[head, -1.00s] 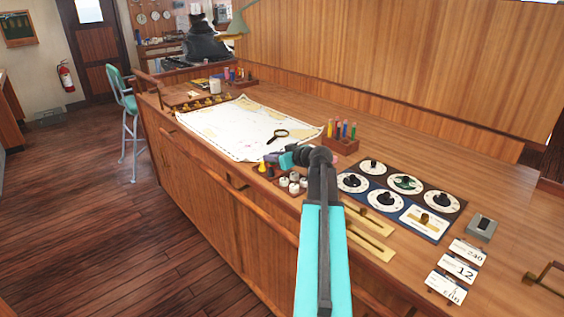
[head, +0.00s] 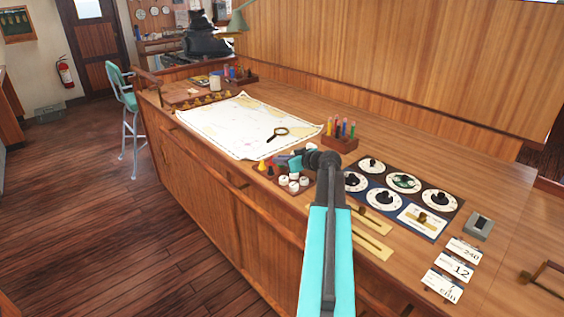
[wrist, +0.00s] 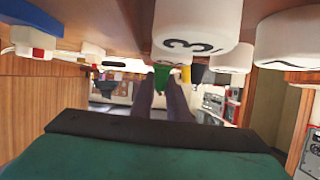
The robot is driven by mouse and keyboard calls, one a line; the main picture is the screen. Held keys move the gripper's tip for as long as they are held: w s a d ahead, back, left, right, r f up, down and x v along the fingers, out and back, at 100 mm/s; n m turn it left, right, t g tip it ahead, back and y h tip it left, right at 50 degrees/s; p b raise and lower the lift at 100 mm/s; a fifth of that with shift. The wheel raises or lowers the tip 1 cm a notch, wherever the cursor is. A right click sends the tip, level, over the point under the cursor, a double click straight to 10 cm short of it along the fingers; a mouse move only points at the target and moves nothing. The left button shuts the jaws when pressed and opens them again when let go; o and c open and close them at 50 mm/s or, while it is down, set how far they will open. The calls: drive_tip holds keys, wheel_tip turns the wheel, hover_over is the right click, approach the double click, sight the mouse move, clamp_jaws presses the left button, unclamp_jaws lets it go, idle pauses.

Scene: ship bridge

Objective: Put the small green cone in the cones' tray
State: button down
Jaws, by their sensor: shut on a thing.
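My gripper (wrist: 161,90) is shut on the small green cone (wrist: 161,75), which sits between the two fingertips in the upside-down wrist view. In the head view my gripper (head: 277,159) is low over the console's near edge; the green cone cannot be made out there. A yellow cone (head: 262,166) and a dark cone (head: 270,172) stand just left of my gripper. They also show beside the green cone in the wrist view, yellow (wrist: 186,74) and dark (wrist: 197,75). I cannot clearly make out the cones' tray.
Several white numbered cylinders (head: 293,187) stand in front of my gripper, and one (wrist: 190,25) looms close in the wrist view. A chart (head: 232,122) with a magnifier (head: 278,133) lies behind. A pen block (head: 340,143) and a dial panel (head: 405,200) are to the right.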

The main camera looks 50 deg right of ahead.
drive_tip(key=shift+f, duration=0.7)
drive_tip(key=shift+f, duration=0.1)
drive_tip(key=c, duration=2)
unclamp_jaws()
drive_tip(key=b+v, duration=0.2)
drive_tip(key=v, duration=0.9)
drive_tip(key=shift+b, duration=0.3)
drive_tip(key=shift+s+r, duration=0.25)
drive_tip(key=shift+s, duration=0.25)
